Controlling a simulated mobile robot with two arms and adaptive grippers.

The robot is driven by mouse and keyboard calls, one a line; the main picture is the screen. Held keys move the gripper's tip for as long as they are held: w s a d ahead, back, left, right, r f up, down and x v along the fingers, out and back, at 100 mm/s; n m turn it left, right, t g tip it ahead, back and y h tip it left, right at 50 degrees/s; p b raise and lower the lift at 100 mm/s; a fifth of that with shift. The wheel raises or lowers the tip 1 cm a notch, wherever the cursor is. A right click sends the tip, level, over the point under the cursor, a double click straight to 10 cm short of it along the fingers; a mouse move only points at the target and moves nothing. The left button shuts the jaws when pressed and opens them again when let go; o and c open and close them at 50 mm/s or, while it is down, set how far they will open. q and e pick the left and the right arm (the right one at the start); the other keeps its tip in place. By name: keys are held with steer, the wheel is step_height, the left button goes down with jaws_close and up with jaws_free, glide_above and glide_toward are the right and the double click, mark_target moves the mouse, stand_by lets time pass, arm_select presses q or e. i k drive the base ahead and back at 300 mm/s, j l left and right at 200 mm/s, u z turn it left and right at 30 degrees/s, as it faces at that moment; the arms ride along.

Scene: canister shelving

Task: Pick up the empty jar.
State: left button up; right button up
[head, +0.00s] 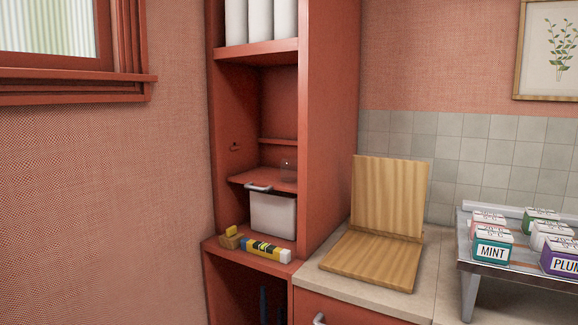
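A small clear, see-through object (288,168), which looks like an empty glass jar, stands at the right side of a red shelf (250,181) in the tall red cabinet. It is faint, and its rim and lid cannot be made out. A white bin (272,215) with a grey handle is right below that shelf. Neither my left nor my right gripper is in view.
A yellow, blue and white block-like item (262,248) lies at the front of the lower shelf. The cabinet's right side wall (325,110) stands beside the jar. A wooden stand (385,230) and a metal rack (500,262) of labelled canisters, including MINT (492,247), are on the counter.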

mark_target(289, 164)
steer(key=i+u, duration=0.35)
steer(key=i, duration=0.25)
steer(key=i+l+u, duration=0.35)
steer(key=i, duration=0.2)
